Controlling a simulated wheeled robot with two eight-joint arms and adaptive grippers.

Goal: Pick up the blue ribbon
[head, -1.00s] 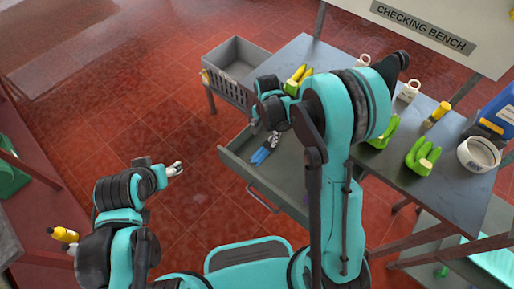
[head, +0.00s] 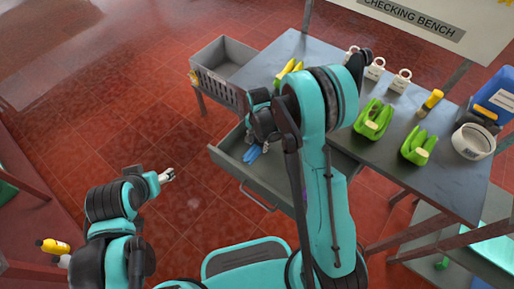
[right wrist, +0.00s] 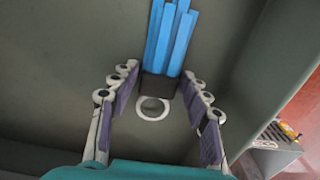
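The blue ribbon (head: 251,154) lies in the open grey drawer (head: 232,157) under the bench. In the right wrist view the ribbon (right wrist: 171,38) is a bundle of flat blue strips with a dark block and a pale ring at its near end. My right gripper (right wrist: 160,106) is open, its fingers on either side of the block and ring, with gaps showing on both sides. In the head view my right arm hides much of this gripper and part of the ribbon. My left gripper (head: 167,175) is over the floor at the left, away from the drawer; its opening is too small to judge.
A grey crate (head: 222,62) stands beside the bench. The drawer walls enclose my right gripper's space.

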